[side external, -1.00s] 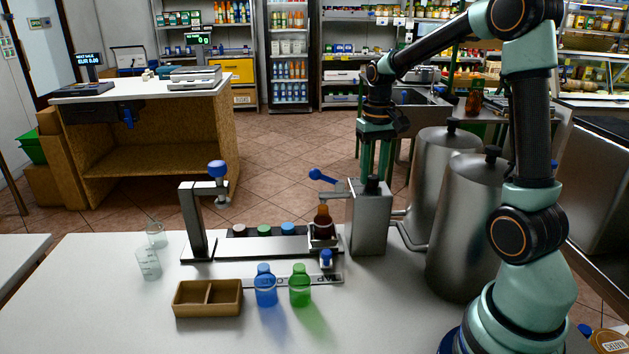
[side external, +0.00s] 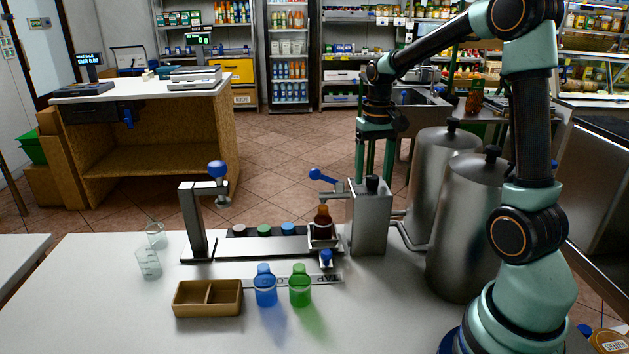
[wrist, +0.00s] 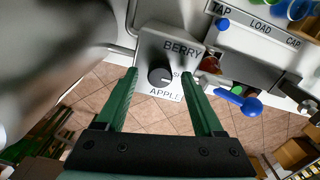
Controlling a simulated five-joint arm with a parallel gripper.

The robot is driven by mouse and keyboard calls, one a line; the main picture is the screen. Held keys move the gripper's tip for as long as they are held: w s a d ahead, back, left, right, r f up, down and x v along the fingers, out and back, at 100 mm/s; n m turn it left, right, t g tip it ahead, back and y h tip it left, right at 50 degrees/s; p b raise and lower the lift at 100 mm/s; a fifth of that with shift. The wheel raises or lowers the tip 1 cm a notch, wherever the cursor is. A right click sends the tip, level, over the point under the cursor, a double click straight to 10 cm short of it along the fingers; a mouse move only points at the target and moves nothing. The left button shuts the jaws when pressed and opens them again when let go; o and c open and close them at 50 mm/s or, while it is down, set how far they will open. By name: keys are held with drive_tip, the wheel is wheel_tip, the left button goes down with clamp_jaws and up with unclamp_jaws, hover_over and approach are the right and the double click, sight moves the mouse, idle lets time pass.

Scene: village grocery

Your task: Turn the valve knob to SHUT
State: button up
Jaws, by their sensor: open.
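The valve knob (wrist: 160,76) is a round black knob on the top face of a grey metal box. BERRY is printed above it, APPLE below it, and a label starting with S to its right, partly hidden by a finger. A pale mark on the knob is too small to read surely. In the side view the knob (side external: 372,183) stands on the metal box (side external: 370,225). My gripper (wrist: 161,72) is open, its green fingers on either side of the knob in the wrist view. In the side view my gripper (side external: 374,172) points down over the box.
A blue-handled lever (side external: 322,175) sticks out left of the box, above a brown bottle (side external: 323,222). Two steel tanks (side external: 465,235) stand close on the right. A blue-knobbed press (side external: 195,220), a wooden tray (side external: 207,312) and blue and green bottles (side external: 300,288) stand left.

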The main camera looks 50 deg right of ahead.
sight(373, 176)
wheel_tip(373, 176, up, 12)
idle(0.5)
drive_tip(key=s+a+f+n+t, duration=0.2)
drive_tip(key=s+a+n, duration=0.1)
drive_tip(key=a, duration=0.6)
drive_tip(key=s+a+f+n+t, duration=0.3)
drive_tip(key=s+a, duration=0.1)
drive_tip(key=a, duration=0.5)
drive_tip(key=shift+n+t, duration=0.3)
drive_tip(key=shift+n, duration=0.1)
